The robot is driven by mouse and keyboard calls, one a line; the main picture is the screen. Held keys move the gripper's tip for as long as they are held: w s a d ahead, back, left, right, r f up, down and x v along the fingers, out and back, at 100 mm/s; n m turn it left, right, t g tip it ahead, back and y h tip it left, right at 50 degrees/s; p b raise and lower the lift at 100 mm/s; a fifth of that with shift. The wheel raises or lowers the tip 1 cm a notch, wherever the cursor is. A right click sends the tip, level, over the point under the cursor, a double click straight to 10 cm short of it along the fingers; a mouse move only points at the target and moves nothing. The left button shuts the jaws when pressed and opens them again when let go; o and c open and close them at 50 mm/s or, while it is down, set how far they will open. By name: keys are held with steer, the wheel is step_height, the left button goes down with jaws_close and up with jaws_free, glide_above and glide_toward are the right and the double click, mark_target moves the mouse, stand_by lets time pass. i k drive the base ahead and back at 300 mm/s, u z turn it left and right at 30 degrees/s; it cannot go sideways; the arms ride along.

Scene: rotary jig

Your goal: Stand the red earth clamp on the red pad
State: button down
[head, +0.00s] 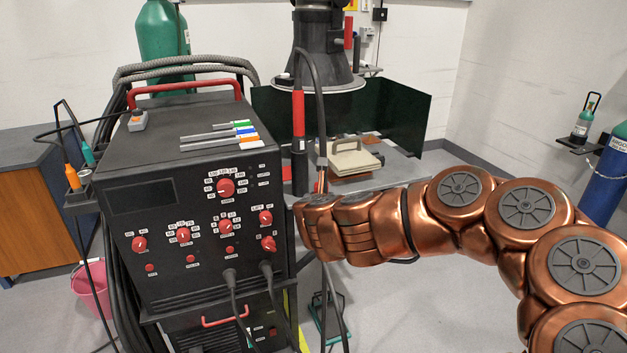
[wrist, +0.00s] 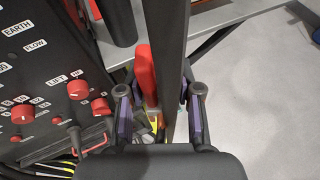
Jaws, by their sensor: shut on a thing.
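In the wrist view my gripper (wrist: 160,112) has its two purple-lined fingers on either side of a red handle-like part, which I take to be the red earth clamp (wrist: 146,75). A dark grey bar or cable runs alongside it, between the fingers. The clamp's far end is hidden. In the head view my copper wrist (head: 318,225) covers the fingers and most of what they hold. A red patch, likely the red pad (head: 287,175), shows on the table just left of a black upright; its edge seems to show in the wrist view (wrist: 92,9).
The black welding machine (head: 190,200) stands close left of my gripper. A red-and-black upright tool (head: 298,115) with a looping black cable (head: 321,110) stands by the table (head: 385,175). A beige handled block (head: 350,160) and green screen (head: 400,115) are behind. Floor at right is clear.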

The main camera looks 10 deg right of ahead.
mark_target(287, 171)
steer(key=u, duration=3.85)
steer(key=k, duration=1.5)
steer(key=z, duration=1.75)
